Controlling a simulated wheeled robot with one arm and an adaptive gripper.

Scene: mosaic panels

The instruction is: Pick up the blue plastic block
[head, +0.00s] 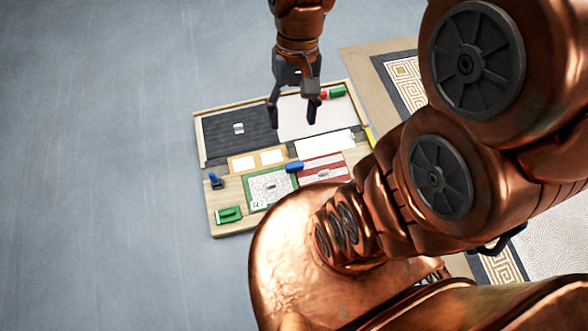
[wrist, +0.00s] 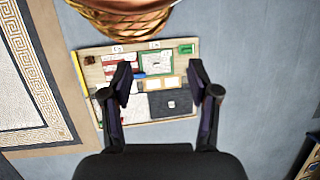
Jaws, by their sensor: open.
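The blue block (head: 294,167) lies on the wooden board (head: 228,222), between the green-framed panel and the red panel. A second, smaller dark blue piece (head: 215,181) stands at the board's left edge. My gripper (head: 292,112) is open and empty, pointing down above the far part of the board, beyond the blue block. In the wrist view its two fingers (wrist: 160,75) are spread wide over the board.
A green block (head: 229,215) sits at the near left corner. Another green block (head: 337,91) and a red piece (head: 323,95) sit at the far edge. A dark panel (head: 240,138) and a white panel (head: 295,122) cover the far half. A patterned rug (head: 405,72) lies right.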

